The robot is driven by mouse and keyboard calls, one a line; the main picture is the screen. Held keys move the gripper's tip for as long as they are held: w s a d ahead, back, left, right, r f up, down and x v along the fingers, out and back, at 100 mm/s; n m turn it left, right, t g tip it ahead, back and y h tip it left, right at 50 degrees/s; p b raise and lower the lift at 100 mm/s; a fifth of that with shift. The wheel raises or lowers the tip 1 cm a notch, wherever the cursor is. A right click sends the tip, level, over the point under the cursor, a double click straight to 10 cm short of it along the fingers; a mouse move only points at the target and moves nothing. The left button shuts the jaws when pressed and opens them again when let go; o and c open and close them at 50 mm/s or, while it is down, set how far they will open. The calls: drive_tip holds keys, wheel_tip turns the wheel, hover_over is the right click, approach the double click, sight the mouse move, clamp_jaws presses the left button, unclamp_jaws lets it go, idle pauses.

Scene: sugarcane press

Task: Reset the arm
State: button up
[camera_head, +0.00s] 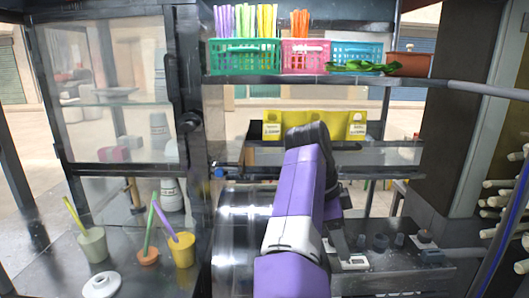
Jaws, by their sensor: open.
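My purple and white arm (297,190) rises from the bottom middle and bends at a black joint near the yellow box. Beyond the bend it folds back down and is mostly hidden behind the nearer link. My gripper (341,243) shows only in part, as dark pieces low on the right side of the arm, above the counter. Its jaws are open, and I see nothing held in it. A small white block (353,262) lies on the counter just by it; I cannot tell if they touch.
A shiny metal drum (238,225) stands left of my arm. Cups with straws, a yellow cup (182,250) among them, and a white lid (101,285) are on the left. Colored baskets (245,57) sit on the upper shelf. Pale sticks (510,184) are at right.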

drive_tip(key=w+d+n+t+h, duration=0.2)
drive_tip(key=w+d+n+t, duration=0.5)
drive_tip(key=w, duration=0.3)
drive_tip(key=s+d+n+t, duration=0.1)
drive_tip(key=n+t, duration=0.1)
drive_tip(key=s+d+f+n+t, duration=0.1)
drive_tip(key=s+d+n+t, duration=0.1)
drive_tip(key=t, duration=0.1)
drive_tip(key=s+d+f+n+t, duration=0.1)
drive_tip(key=n+t, duration=0.1)
drive_tip(key=shift+s+d+f+t+h, duration=0.1)
drive_tip(key=shift+s+d+t+h, duration=0.1)
drive_tip(key=shift+d+t+h, duration=0.15)
drive_tip(key=s+a+f+n+y, duration=0.2)
drive_tip(key=s+a+f, duration=0.1)
drive_tip(key=s, duration=1.5)
drive_tip(key=s+a+f+n+y, duration=0.2)
drive_tip(key=s+a+f, duration=0.1)
drive_tip(key=s, duration=1.5)
drive_tip(key=s+a+f+n+y, duration=0.3)
drive_tip(key=s+f, duration=0.2)
drive_tip(key=s, duration=1.3)
drive_tip(key=shift+s, duration=0.3)
